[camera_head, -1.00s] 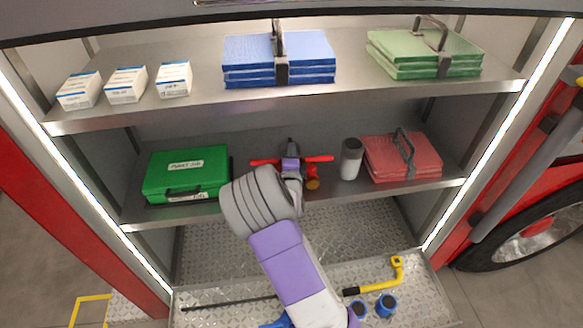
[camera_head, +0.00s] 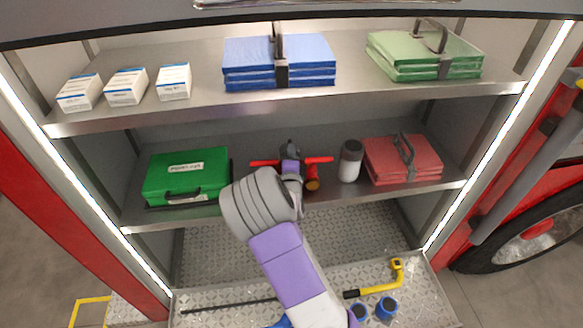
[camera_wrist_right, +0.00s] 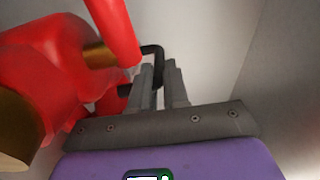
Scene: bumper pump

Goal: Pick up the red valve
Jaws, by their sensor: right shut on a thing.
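The red valve (camera_head: 317,160) is on the middle shelf, between the green case and a grey-white canister. Its red arms stick out to both sides of my right gripper (camera_head: 290,158), and my wrist hides much of its middle. In the right wrist view, the valve's red body (camera_wrist_right: 45,70) with brass-coloured ends fills the left side. There my right gripper (camera_wrist_right: 160,75) has its fingers close together on a thin black bent part at the valve. Whether the valve still touches the shelf is hidden. My left gripper is not in view.
The green case (camera_head: 187,176) stands to the left, the canister (camera_head: 350,160) and red folded packs (camera_head: 402,160) close to the right. The upper shelf (camera_head: 200,103) overhangs, with white boxes, blue packs and green packs. A yellow-ended tool (camera_head: 380,287) lies on the lower metal floor.

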